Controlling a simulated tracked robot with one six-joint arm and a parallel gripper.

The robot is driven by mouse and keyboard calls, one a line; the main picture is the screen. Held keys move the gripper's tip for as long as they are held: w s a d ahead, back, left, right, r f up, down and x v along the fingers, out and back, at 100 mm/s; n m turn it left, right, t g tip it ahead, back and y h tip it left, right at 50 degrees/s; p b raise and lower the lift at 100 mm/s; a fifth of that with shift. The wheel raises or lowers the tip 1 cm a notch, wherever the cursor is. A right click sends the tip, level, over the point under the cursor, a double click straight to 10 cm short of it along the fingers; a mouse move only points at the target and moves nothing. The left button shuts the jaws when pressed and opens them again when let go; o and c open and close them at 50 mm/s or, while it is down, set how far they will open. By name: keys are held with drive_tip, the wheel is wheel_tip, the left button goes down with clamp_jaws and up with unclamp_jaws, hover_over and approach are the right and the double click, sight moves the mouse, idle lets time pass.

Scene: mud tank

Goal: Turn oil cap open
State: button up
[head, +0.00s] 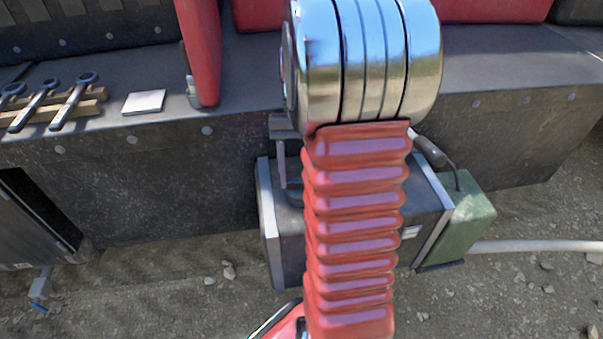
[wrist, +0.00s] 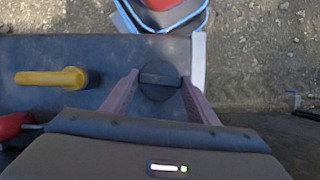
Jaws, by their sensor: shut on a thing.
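The oil cap (wrist: 160,82) is a dark round cap with a raised bar across it, on top of a dark grey box (wrist: 60,60) in the wrist view. My gripper (wrist: 160,80) reaches it from below in the picture, one pinkish finger on each side, shut on the cap. In the head view my arm covers most of the box (head: 420,215). One finger of my gripper (head: 281,165) shows left of the arm there, and the cap is hidden.
A yellow handle (wrist: 50,78) sits on the box left of the cap. A green canister (head: 466,220) with a pale hose (head: 530,246) stands at the box's right end. Wrenches (head: 70,100) lie on the dark ledge. The gravel ground is mostly clear.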

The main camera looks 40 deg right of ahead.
drive_tip(key=shift+s+a+n, duration=0.1)
drive_tip(key=shift+s+n, duration=0.05)
drive_tip(key=shift+n, duration=0.45)
drive_tip(key=o, duration=1)
drive_tip(key=shift+o, duration=0.2)
drive_tip(key=shift+r, duration=0.1)
drive_tip(key=v, duration=1.3)
drive_tip(key=shift+w+r, duration=0.15)
drive_tip(key=shift+w, duration=0.25)
